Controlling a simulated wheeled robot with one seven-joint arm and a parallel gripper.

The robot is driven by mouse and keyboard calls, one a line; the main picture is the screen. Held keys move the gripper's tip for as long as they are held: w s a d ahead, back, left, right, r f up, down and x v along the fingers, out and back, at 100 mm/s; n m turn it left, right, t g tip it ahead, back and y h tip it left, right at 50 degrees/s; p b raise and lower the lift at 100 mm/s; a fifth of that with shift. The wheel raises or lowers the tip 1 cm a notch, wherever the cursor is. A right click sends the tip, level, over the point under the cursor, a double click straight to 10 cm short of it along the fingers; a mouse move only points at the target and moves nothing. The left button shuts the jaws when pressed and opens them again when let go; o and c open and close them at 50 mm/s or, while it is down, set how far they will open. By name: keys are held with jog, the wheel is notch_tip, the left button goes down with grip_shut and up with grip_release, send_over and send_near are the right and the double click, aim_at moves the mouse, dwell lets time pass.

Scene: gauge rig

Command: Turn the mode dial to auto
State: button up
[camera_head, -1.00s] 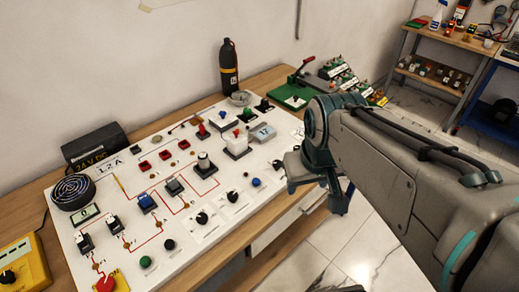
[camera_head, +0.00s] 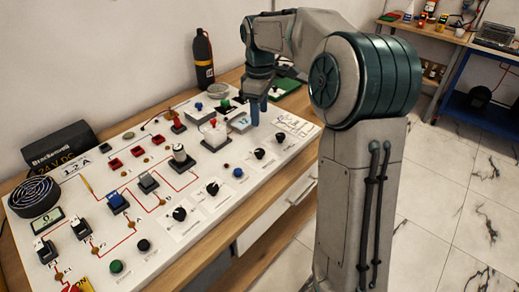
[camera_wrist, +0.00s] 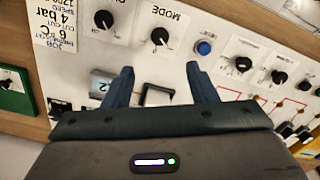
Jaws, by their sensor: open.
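The mode dial (camera_wrist: 160,37) is a round black knob on a white plate marked MODE, on the white panel. It also shows in the head view (camera_head: 258,153) near the panel's front right. Its position marks are too small to read. My gripper (camera_wrist: 160,71) is open and empty, its two blue fingers pointing down at the panel. The dial lies just beyond the fingertips in the wrist view, not between them. In the head view my gripper (camera_head: 254,117) hangs over the panel's right part, behind the dial.
A similar black dial (camera_wrist: 103,19) sits on one side of the mode dial, and a blue button (camera_wrist: 203,47) on the other. A small display (camera_wrist: 103,84) is beside one finger. A red-topped white block (camera_head: 214,132) stands left of my gripper. A black bottle (camera_head: 203,60) stands behind.

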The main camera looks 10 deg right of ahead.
aim_at(259, 151)
notch_tip(259, 151, down, 14)
jog(key=shift+r, duration=0.15)
dwell(0.3)
jog(key=c, duration=1)
